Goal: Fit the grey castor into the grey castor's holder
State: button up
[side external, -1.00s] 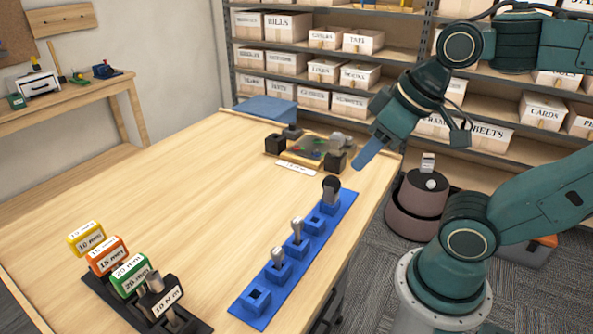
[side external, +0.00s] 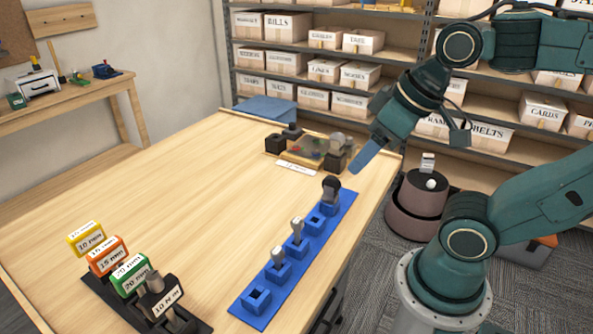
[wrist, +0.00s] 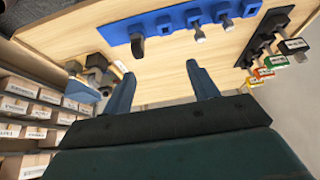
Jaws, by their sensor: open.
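My gripper (side external: 366,160) is above the far right edge of the table, apart from everything. In the wrist view my gripper (wrist: 163,88) has its two fingers spread with nothing between them. A long blue rack (side external: 268,312) runs along the table's right side, also in the wrist view (wrist: 110,33). A dark castor-like piece (side external: 331,186) stands at its far end; two light grey-topped pieces (side external: 297,226) (side external: 278,254) stand in middle sockets. Its near socket (side external: 257,296) looks empty, as does one beside the dark piece. I cannot tell which piece or socket is the grey castor's.
A shallow tray (side external: 305,150) with small parts, dark blocks (side external: 335,160) and a grey rounded piece (side external: 338,138) stands at the far end, close to my gripper. The table's middle is clear.

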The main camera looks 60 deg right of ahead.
jog(key=m+g, duration=0.6)
jog(key=m, duration=1.2)
send_over(337, 133)
jog(key=shift+s+d+r, duration=0.1)
jog(key=shift+s+r, duration=0.1)
jog(key=shift+r, duration=0.1)
jog(key=shift+f, duration=0.15)
jog(key=shift+f, duration=4.15)
jog(key=shift+w+f, duration=0.15)
jog(key=shift+f, duration=2.45)
